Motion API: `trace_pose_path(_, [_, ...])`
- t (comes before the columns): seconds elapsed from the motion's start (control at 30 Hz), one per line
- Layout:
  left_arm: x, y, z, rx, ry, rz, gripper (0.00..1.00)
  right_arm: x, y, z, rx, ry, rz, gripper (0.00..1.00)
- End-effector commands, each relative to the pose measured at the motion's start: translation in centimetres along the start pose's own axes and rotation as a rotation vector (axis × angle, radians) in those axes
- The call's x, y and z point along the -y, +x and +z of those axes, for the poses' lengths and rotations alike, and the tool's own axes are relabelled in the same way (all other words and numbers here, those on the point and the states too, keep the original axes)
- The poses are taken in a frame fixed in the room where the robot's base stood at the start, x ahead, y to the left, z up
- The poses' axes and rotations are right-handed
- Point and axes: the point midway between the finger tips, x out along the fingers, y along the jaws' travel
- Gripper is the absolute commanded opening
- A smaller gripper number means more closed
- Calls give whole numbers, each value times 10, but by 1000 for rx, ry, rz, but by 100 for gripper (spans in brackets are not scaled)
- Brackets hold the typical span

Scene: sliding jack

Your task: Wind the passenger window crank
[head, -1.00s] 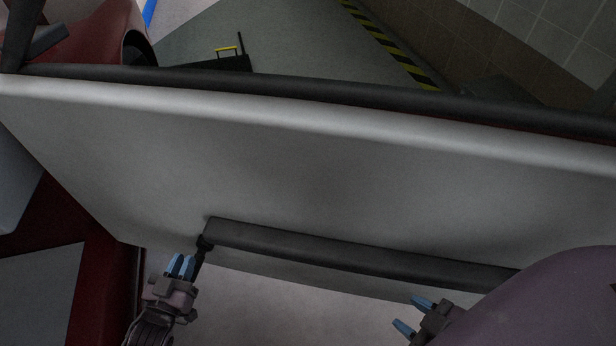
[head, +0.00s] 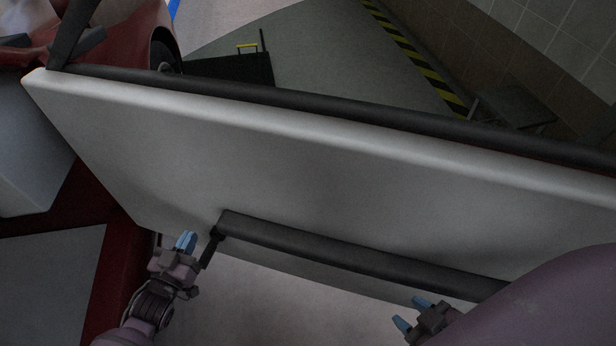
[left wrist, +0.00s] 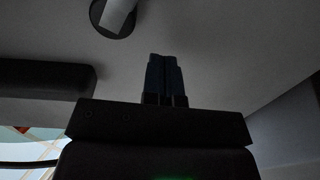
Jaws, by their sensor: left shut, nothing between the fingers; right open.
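The window crank (head: 209,248) shows in the head view as a small dark arm, hanging at the left end of the dark armrest on the pale door panel (head: 330,190). My left gripper (head: 186,241) is shut and empty, just left of the crank and apart from it in the picture. In the left wrist view its blue fingers (left wrist: 165,78) are together in front of the panel. A dark round piece with a light stub (left wrist: 115,18) is at the top there; I cannot tell whether it is the crank. My right gripper (head: 411,312) is open and empty below the armrest.
The long armrest (head: 350,255) runs along the panel's lower part and also shows in the left wrist view (left wrist: 45,78). A red car body (head: 110,260) stands left of the door. Pale floor below the door is clear between my grippers.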

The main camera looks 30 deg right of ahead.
Motion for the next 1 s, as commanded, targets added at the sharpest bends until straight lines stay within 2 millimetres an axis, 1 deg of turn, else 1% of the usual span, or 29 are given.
trace_pose_path(0.37, [-1,0,2,1,-2,1,0,0,2,-2,-7,-3,-1,43])
trace_pose_path(0.63, [3,-1,12,4,-4,0,0,2,4,6,8,-3,-5,43])
trace_pose_path(0.77, [4,-1,13,2,-3,0,0,2,4,5,4,-3,-5,43])
trace_pose_path(0.87, [5,-5,11,0,0,0,0,1,3,2,0,-4,-3,43])
trace_pose_path(1.0, [6,-21,8,-3,2,0,0,0,2,-4,-10,-4,0,43])
